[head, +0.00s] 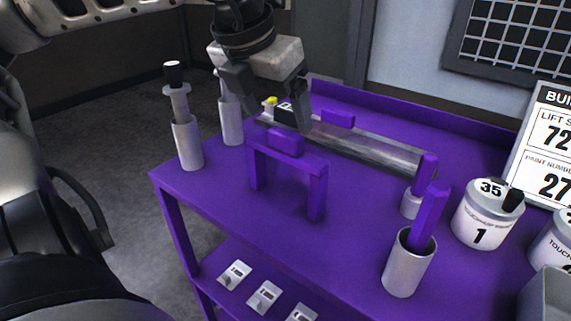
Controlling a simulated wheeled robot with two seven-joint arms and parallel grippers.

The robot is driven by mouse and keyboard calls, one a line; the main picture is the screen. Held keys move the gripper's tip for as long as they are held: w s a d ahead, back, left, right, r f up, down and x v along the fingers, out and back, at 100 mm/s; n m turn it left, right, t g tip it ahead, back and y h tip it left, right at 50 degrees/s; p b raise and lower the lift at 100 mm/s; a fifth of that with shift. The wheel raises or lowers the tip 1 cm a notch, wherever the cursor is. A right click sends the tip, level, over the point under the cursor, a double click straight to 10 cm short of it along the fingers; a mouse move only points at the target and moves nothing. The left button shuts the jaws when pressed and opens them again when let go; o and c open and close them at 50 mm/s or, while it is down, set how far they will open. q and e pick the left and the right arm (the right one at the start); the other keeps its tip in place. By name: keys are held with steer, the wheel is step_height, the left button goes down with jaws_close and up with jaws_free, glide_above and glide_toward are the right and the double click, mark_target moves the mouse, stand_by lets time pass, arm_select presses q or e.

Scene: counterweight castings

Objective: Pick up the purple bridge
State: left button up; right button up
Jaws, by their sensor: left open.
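My left gripper (273,118) is above and slightly behind the bridge, fingers pointing down and apart. My right gripper is not in view.
Behind the bridge lies a long metal bar (375,148) with a purple block on it. Metal cylinders (188,143) stand at the left. A metal cup (408,265) holding a purple stick and white tins (485,215) stand at the right. The cart top's front middle is clear.

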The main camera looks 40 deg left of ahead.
mark_target(284, 132)
arm_select(q)
steer(key=x, duration=0.5)
steer(key=shift+r, duration=0.1)
steer(key=c, duration=1.6)
step_height(284, 132, up, 18)
steer(key=p, duration=0.2)
